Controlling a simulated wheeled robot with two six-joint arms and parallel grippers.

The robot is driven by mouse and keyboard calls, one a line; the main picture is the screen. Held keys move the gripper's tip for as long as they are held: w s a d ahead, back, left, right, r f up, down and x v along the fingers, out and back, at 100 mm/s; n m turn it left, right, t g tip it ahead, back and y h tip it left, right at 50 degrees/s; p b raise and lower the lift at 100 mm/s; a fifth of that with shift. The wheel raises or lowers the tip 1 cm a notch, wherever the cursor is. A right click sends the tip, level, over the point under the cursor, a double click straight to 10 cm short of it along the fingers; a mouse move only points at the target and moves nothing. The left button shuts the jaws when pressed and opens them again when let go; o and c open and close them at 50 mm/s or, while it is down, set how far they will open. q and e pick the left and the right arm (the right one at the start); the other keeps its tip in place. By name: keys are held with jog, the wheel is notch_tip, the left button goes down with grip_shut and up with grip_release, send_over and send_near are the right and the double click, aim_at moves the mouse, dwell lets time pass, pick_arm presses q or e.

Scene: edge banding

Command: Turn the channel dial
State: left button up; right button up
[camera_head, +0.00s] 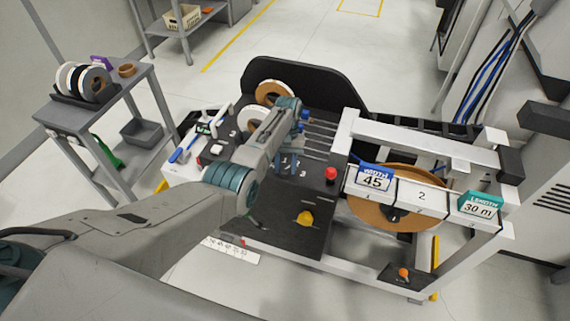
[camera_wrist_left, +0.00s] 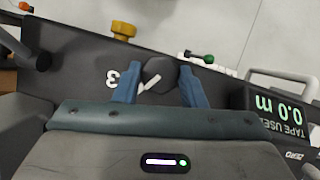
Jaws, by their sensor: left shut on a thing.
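The channel dial (camera_wrist_left: 157,70) is a black, many-sided knob with a white pointer mark, on the black machine panel beside a white "3". In the left wrist view it sits between the two blue fingers of my left gripper (camera_wrist_left: 161,82), which is shut on it. In the head view my left arm comes in from the left, and the blue fingers of the gripper (camera_head: 291,161) point down at the panel near the "3". The dial itself is hidden there. My right gripper is not in view.
A yellow knob (camera_head: 305,219) and a red button (camera_head: 331,175) stand on the panel nearby. The "TAPE USED" display (camera_wrist_left: 279,112) reads 0.0 m. A tape roll (camera_head: 370,212) sits under the white frame with the "WIDTH 45" sign (camera_head: 376,179). A side cart (camera_head: 128,93) stands left.

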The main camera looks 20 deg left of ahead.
pick_arm(q)
jog(key=m+y+p, duration=0.1)
jog(key=m, duration=0.2)
jog(key=shift+d+r+m, duration=0.1)
jog(key=shift+d+m, duration=0.05)
jog(key=shift+m, duration=0.25)
jog(key=shift+m+t+y+p, duration=0.3)
jog(key=shift+m+y+p, duration=0.4)
jog(key=shift+m, duration=0.9)
jog(key=o, duration=1)
jog(key=b+v, duration=0.2)
jog(key=v, duration=0.8)
jog(key=shift+w+d+r, duration=0.2)
jog(key=shift+d+r, duration=0.05)
